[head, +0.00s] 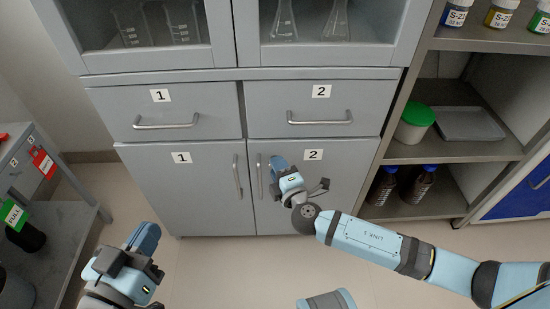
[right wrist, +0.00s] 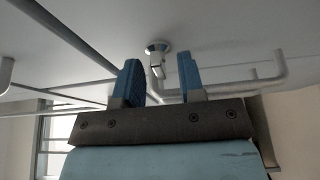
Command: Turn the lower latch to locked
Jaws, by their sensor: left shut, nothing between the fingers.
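The lower latch (right wrist: 156,47) is a small round chrome fitting with a short metal tab, seen on the cabinet face in the right wrist view. My right gripper (head: 278,163) is at the lower right door (head: 335,185), beside its handle. Its two blue fingers stand apart in the right wrist view, with the latch tab between or just beyond their tips. I cannot tell whether they touch it. The head view does not show the latch clearly; the gripper covers that area. My left gripper (head: 148,236) is shut and empty, low at the left, away from the cabinet.
The lower right door's handle (head: 259,180) is close to my right gripper; the left door's handle (head: 237,176) is also near. Drawers with bar handles (head: 320,121) lie above. An open shelf (head: 455,152) holds a green-lidded tub (head: 410,128) and bottles. A side table (head: 70,215) stands at left.

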